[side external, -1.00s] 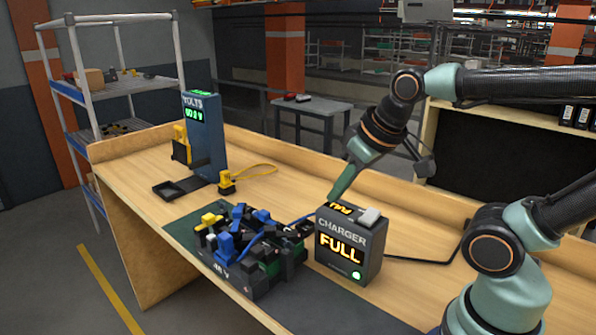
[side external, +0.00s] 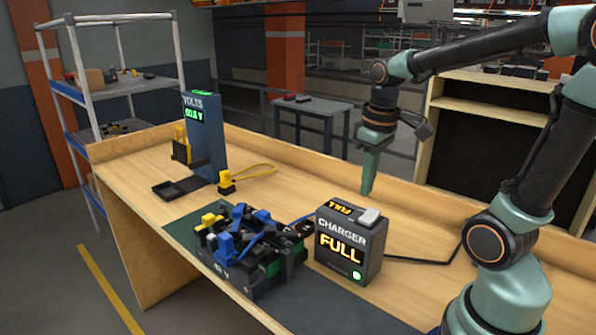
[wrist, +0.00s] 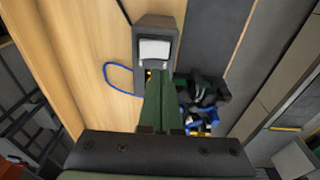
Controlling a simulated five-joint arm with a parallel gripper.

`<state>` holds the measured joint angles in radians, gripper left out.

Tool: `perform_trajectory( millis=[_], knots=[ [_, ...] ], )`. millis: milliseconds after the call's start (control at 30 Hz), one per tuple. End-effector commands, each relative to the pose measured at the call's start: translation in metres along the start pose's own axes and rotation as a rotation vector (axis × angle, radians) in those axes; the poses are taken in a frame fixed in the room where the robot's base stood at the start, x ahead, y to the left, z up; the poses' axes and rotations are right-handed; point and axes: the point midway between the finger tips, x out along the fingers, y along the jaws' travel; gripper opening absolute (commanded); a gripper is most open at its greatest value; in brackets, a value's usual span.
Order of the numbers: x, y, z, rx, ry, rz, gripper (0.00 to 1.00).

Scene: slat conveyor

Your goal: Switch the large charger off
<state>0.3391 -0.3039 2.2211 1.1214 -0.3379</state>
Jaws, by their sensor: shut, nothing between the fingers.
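The large charger (side external: 350,245) is a dark grey box on the bench, with a lit orange FULL on its front and a small lit green lamp at the lower right. A pale rocker switch (side external: 369,216) sits on its top, beside a small orange-lit panel (side external: 340,207). The switch also shows in the wrist view (wrist: 155,50); I cannot tell for sure which way it is tilted. My gripper (side external: 367,191) is shut and empty, pointing down above the charger, apart from the switch. In the wrist view its fingers (wrist: 160,75) hide part of the charger.
A battery pack (side external: 262,262) with several black, blue and yellow plugs stands left of the charger. A blue VOLTS meter (side external: 204,135), a black tray (side external: 178,187) and a yellow plug (side external: 226,180) are farther left. A black cable (side external: 420,262) runs right from the charger.

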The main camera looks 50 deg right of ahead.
Motion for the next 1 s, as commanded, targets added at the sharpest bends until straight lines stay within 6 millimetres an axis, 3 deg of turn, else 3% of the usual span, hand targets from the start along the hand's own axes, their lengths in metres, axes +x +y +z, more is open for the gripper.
perform_trajectory(
  millis=[100,200,700,1000],
  knots=[
    [0.007,0.019,0.005,0.004,-0.07,-0.022,0.0],
    [0.01,0.026,0.007,0.001,-0.096,-0.033,0.0],
    [0.037,0.025,0.01,-0.001,-0.099,-0.035,0.0],
    [0.042,0.025,0.01,-0.001,-0.097,-0.034,0.0]
  ],
)
